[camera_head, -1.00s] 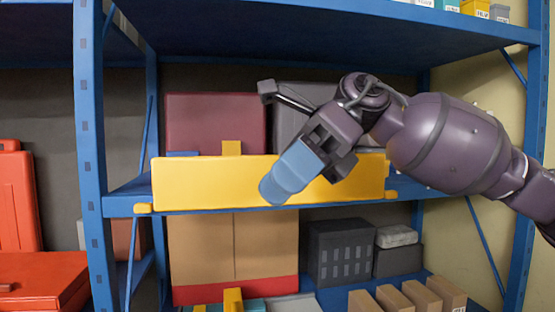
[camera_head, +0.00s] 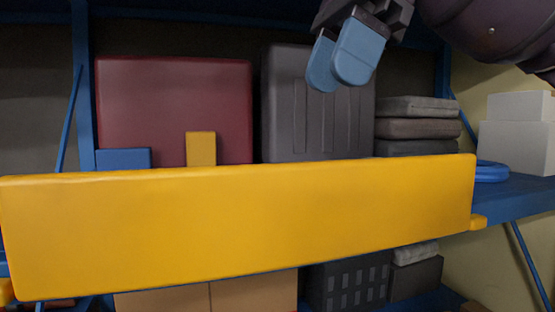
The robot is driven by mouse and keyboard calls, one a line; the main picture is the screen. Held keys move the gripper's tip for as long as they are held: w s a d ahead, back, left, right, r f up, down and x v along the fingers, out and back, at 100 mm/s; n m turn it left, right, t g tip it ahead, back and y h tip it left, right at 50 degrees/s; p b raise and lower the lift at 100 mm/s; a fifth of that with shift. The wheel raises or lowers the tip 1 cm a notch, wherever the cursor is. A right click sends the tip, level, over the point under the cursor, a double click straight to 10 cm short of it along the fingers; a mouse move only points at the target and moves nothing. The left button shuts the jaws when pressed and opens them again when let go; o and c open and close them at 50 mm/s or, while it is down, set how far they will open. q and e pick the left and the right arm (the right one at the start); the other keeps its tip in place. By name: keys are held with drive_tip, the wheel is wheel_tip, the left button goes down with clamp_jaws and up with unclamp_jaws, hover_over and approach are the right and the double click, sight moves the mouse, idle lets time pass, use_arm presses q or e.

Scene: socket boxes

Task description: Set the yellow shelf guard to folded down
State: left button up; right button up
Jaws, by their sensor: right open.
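The yellow shelf guard (camera_head: 235,228) is a long flat panel that stands upright along the front edge of the middle shelf. It spans most of the picture's width. My right gripper (camera_head: 341,68) is above the guard, right of the middle, and apart from it. Its two blue fingertips point down and to the left, with a small gap and nothing between them. My left gripper is not in view.
Behind the guard are a dark red case (camera_head: 175,105), a grey case (camera_head: 318,120), a blue box (camera_head: 123,159), a small yellow box (camera_head: 201,148) and stacked grey cushions (camera_head: 417,128). White boxes (camera_head: 517,135) and a blue ring (camera_head: 491,172) are at right.

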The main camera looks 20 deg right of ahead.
sight(302, 162)
drive_tip(key=shift+w+r, duration=0.1)
drive_tip(key=x, duration=0.3)
drive_tip(key=shift+s+f, duration=0.2)
drive_tip(key=shift+s, duration=0.1)
drive_tip(key=x, duration=0.5)
drive_tip(key=shift+a+f, duration=0.15)
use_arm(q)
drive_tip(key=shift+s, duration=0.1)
use_arm(e)
drive_tip(key=shift+x, duration=1)
drive_tip(key=shift+w, duration=0.1)
drive_tip(key=shift+c, duration=0.4)
clamp_jaws()
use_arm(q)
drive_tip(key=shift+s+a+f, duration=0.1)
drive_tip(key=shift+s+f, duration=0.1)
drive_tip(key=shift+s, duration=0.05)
